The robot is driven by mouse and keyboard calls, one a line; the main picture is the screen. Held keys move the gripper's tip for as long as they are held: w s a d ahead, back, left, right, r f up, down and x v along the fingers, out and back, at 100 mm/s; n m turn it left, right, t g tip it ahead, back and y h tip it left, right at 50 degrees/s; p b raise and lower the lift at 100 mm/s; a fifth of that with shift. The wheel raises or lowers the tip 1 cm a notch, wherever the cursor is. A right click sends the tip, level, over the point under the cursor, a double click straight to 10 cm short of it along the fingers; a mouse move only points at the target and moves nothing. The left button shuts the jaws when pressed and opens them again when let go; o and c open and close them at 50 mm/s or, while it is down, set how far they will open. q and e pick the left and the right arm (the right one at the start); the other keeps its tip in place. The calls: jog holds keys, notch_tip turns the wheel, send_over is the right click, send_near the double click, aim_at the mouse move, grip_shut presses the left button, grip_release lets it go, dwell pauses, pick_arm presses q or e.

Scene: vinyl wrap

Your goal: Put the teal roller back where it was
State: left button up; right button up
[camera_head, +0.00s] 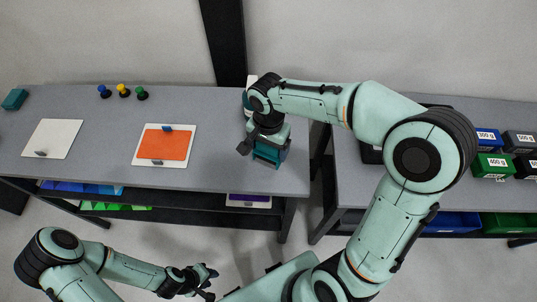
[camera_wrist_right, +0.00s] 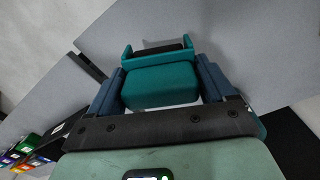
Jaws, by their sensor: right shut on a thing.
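The teal roller (camera_wrist_right: 160,84) shows in the right wrist view as a teal block with a teal bracket around a dark roller beyond it. My right gripper (camera_wrist_right: 163,90) is shut on the block, one blue finger on each side. In the head view the gripper (camera_head: 267,150) is at the right end of the left table (camera_head: 215,125), with teal showing below it. Whether the roller touches the table is unclear; pale patches show around it in the wrist view. My left gripper (camera_head: 208,281) is in front of the table, its fingers apart and empty.
An orange sheet on a white board (camera_head: 163,145), a white panel (camera_head: 52,138), a teal block (camera_head: 15,99) and three coloured knobs (camera_head: 123,91) are on the left table. Weight boxes (camera_head: 492,166) are on the right table. A gap separates the tables.

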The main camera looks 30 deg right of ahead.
aim_at(269, 156)
notch_tip(269, 156, down, 4)
jog(key=shift+f, duration=0.2)
pick_arm(q)
jog(key=shift+s+f, duration=0.15)
jog(key=shift+f, duration=0.05)
pick_arm(e)
jog(key=shift+f+b, duration=0.3)
jog(key=shift+b, duration=0.1)
jog(key=shift+c, duration=0.4)
jog(key=shift+s+f, duration=0.15)
jog(key=shift+f, duration=0.05)
jog(key=c, duration=0.4)
jog(key=shift+f+b, duration=0.25)
jog(key=shift+b, duration=0.05)
jog(key=o, duration=1.3)
jog(key=shift+c, duration=0.2)
pick_arm(q)
jog(key=shift+s+f, duration=0.5)
jog(key=shift+f, duration=0.15)
pick_arm(e)
jog(key=shift+w, duration=0.2)
